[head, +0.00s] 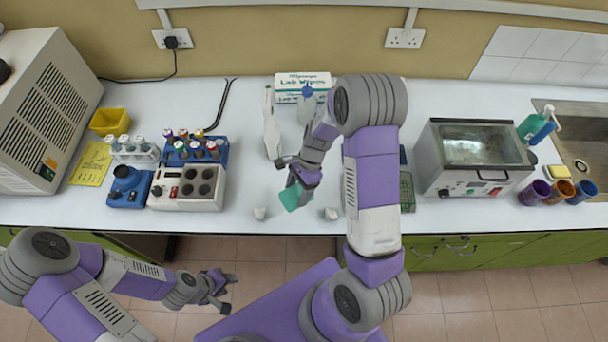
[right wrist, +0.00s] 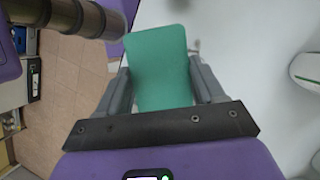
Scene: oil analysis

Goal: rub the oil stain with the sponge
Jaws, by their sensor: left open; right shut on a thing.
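A teal-green sponge (head: 291,197) is held over the front part of the white counter; it also fills the upper middle of the right wrist view (right wrist: 157,65). My right gripper (head: 298,184) is shut on the sponge, its fingers on either side of it in the right wrist view. I cannot tell whether the sponge touches the counter. No oil stain is clearly visible; the arm and sponge cover part of the counter. My left gripper (head: 222,290) is open and empty, over the floor in front of the counter.
Tube racks (head: 194,151) and a device (head: 187,187) are left; a water bath (head: 474,157) is right.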

